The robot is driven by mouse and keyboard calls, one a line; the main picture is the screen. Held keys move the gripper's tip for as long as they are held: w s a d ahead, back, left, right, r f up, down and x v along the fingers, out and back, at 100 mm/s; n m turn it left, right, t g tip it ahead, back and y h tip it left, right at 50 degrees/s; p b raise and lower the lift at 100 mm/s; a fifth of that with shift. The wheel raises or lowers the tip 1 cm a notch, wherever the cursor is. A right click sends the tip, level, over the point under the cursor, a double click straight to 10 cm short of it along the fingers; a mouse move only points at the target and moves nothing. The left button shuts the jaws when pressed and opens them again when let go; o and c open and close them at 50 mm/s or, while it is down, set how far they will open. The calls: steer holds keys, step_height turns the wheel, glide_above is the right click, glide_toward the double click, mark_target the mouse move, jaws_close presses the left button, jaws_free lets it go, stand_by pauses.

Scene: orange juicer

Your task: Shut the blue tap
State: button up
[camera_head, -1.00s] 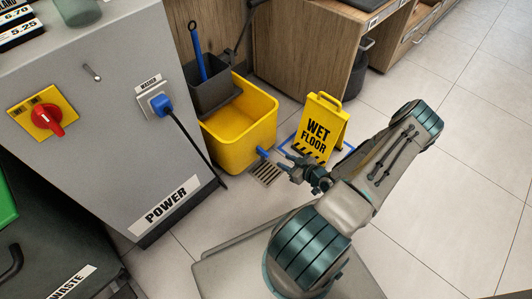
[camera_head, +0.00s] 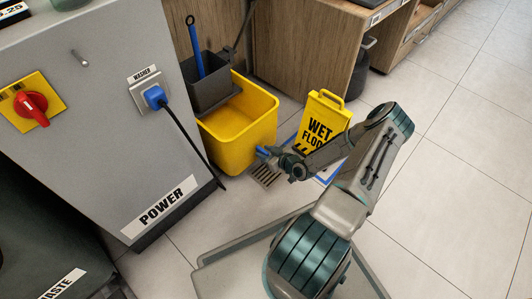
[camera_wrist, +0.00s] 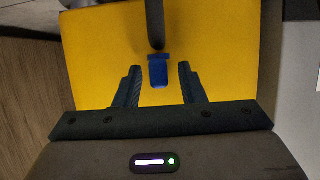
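The blue tap (camera_head: 263,152) sticks out at the lower right of the yellow mop bucket (camera_head: 232,150). In the wrist view the blue tap (camera_wrist: 158,72) is a small blue piece on a dark stem, against the yellow bucket wall. My gripper (camera_head: 274,157) is at the tap in the head view. In the wrist view my gripper (camera_wrist: 158,88) is open, one finger on each side of the tap's lower end, with gaps showing on both sides. I see no clear contact.
A yellow wet floor sign (camera_head: 322,122) stands right behind my arm. A floor drain (camera_head: 265,176) lies below the tap. A grey power cabinet (camera_head: 105,110) with a blue plug (camera_head: 155,97) and hanging cable stands left. Open tiled floor lies to the right.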

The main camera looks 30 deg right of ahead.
steer(key=shift+d, duration=0.1)
jaws_close()
steer(key=shift+r+p, duration=0.1)
steer(key=shift+p, duration=0.25)
steer(key=shift+s+a+r+m+h+p, duration=0.1)
steer(key=shift+a+m+h+p, duration=0.2)
steer(key=shift+m+h+p, duration=0.75)
steer(key=m+h+p, duration=0.1)
steer(key=h+p, duration=0.1)
steer(key=m+h+p, duration=0.1)
steer(key=m+h, duration=0.1)
steer(key=shift+a+t+p, duration=0.3)
steer(key=shift+a+p, duration=0.05)
steer(key=m+h+p, duration=0.1)
steer(key=m+g+h+p, duration=0.1)
steer(key=m+h, duration=0.1)
steer(key=m+h+p, duration=0.1)
steer(key=m+h, duration=0.1)
steer(key=shift+w+a+g+h+p, duration=0.2)
steer(key=shift+a+g+h+p, duration=0.05)
steer(key=shift+a+g+p, duration=0.15)
steer(key=shift+w+m+g+h+p, duration=0.1)
steer(key=shift+m+g+h+p, duration=0.45)
steer(key=shift+m+h, duration=0.3)
jaws_free()
